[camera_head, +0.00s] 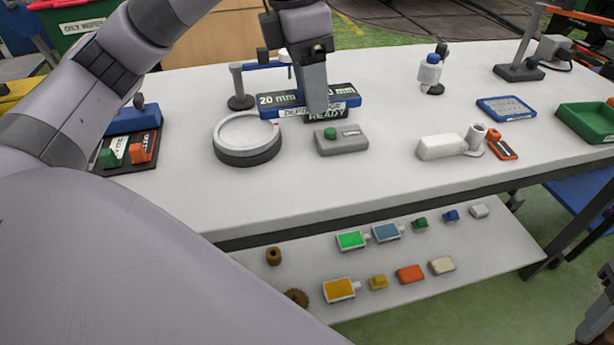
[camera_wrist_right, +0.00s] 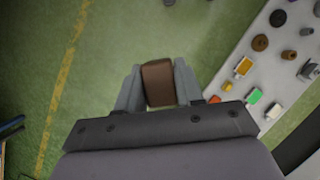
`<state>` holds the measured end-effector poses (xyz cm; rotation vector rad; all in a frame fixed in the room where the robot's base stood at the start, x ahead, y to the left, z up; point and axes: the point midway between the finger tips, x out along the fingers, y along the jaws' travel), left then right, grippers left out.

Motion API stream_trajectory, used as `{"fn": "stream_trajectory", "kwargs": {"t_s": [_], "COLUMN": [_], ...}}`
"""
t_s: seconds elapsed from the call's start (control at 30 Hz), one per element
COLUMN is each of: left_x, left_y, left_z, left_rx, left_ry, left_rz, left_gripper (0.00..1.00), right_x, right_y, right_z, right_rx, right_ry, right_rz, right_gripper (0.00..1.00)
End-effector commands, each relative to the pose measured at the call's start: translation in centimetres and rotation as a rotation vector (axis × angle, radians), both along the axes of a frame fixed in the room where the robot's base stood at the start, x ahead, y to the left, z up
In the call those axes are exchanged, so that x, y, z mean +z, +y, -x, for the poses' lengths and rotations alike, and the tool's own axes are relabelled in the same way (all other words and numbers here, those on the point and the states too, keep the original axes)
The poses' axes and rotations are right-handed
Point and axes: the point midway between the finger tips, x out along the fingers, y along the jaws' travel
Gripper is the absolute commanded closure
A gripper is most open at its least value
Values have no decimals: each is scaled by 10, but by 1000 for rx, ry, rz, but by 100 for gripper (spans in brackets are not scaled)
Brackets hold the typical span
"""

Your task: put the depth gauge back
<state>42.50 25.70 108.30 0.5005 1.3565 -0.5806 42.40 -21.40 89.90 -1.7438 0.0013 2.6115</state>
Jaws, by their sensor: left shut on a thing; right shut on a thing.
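The depth gauge (camera_head: 282,102) looks to be the blue block on the back part of the table, with "20 mm" on its face and a white label starting "DEPTH". My left gripper (camera_head: 317,106) points down at its middle and is shut on it, covering part of the lettering. A dark plate marked "READY" (camera_head: 326,117) shows just below the block. I cannot tell whether the block touches the plate or the table. In the right wrist view, my right gripper (camera_wrist_right: 158,85) is shut on a brown block (camera_wrist_right: 158,80), over the green floor.
A round white-topped turntable (camera_head: 246,135) and a grey box with a green button (camera_head: 342,141) stand in front of the block. A post stand (camera_head: 238,92) is close behind left. A white device (camera_head: 440,147) lies right. Several small parts lie on the lower shelf (camera_head: 450,295).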

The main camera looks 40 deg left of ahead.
Motion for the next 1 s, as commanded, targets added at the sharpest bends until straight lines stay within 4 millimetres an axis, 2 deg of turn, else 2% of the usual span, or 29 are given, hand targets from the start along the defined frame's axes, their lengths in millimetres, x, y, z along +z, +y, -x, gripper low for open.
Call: {"fn": "stream_trajectory", "kwargs": {"t_s": [0.03, 0.3, 0.4, 0.67, 0.9, 1.0], "left_x": [-17, -85, -104, -126, -159, -165], "left_y": [0, 1, 1, 0, 0, 0], "left_z": [1, 1, 1, 0, 1, 0], "left_rx": [-1, 1, 1, 0, 0, 0], "left_ry": [6, 6, 3, -1, 3, 0], "left_rz": [0, -2, -1, -1, -1, 0], "left_gripper": [74, 74, 74, 74, 74, 74], "right_x": [-5, -8, -8, -8, -9, -9], "right_y": [0, 0, 0, 0, 0, 0], "right_z": [0, 0, 0, 0, 0, 0], "right_rx": [0, 0, 0, 0, 0, 0], "right_ry": [0, -1, -1, -1, -1, -1], "right_rz": [0, 0, 0, 0, 0, 0], "right_gripper": [100, 100, 100, 100, 100, 100]}}
